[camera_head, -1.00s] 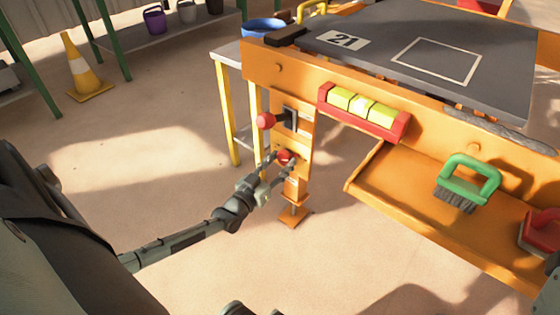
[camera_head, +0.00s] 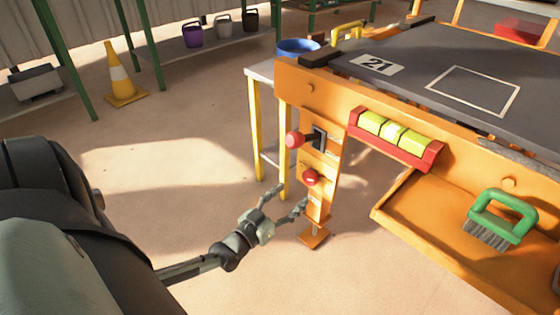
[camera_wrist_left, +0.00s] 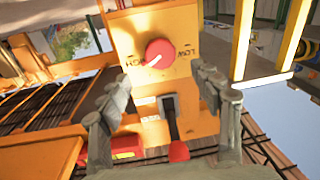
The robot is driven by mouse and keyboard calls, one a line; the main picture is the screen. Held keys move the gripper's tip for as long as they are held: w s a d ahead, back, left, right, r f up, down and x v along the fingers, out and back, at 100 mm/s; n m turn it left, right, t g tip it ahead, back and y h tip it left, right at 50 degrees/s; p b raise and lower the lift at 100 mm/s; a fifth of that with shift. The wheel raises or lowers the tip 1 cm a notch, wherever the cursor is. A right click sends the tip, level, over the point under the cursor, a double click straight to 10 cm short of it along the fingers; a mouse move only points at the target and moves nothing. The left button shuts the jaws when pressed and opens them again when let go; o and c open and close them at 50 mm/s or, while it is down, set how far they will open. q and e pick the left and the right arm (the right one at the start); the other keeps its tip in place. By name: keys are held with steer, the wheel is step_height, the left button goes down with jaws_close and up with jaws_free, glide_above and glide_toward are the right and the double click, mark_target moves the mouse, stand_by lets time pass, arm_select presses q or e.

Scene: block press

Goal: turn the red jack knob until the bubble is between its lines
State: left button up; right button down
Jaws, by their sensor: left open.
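The red jack knob (camera_head: 311,177) is on the orange table leg. In the left wrist view the knob (camera_wrist_left: 160,53) is round, its white mark points down-left, and LOW and HIGH labels flank it. My left gripper (camera_head: 287,198) is open and empty, just below and left of the knob and apart from it. In the left wrist view its fingers (camera_wrist_left: 163,78) are spread below and beside the knob. The level (camera_head: 440,154) is a red holder with yellow-green vials on the table's front edge. The bubble is too small to place against its lines. My right gripper is out of view.
A black lever with a red ball (camera_head: 294,139) sticks out above the knob. An orange tray (camera_head: 400,205) with a green brush (camera_head: 503,214) is right of the leg. A blue bowl (camera_head: 297,47) stands behind.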

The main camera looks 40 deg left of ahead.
arm_select(q)
steer(key=shift+s, duration=2.25)
steer(key=shift+f, duration=0.1)
